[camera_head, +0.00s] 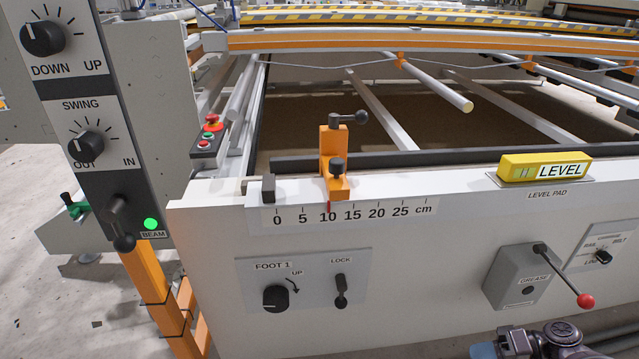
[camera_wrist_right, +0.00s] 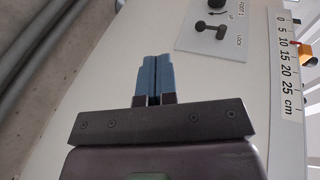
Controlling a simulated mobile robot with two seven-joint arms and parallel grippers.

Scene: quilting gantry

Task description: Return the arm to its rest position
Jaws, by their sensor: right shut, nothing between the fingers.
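My right gripper (camera_head: 483,350) is only partly in view at the bottom edge of the head view, below the grease box, with its blue fingertips pointing left. In the right wrist view the blue fingers (camera_wrist_right: 153,75) are pressed together and hold nothing. They are in front of the white machine panel (camera_wrist_right: 110,90), apart from the controls. Whether they touch the panel cannot be told. My left gripper is not in view.
The panel carries the FOOT 1 plate (camera_head: 300,268), a LOCK lever (camera_head: 341,290), and a grease box (camera_head: 518,278) with a red-tipped lever (camera_head: 585,301). An orange stop (camera_head: 334,160) stands above the cm scale. A yellow level (camera_head: 542,166) sits on its pad.

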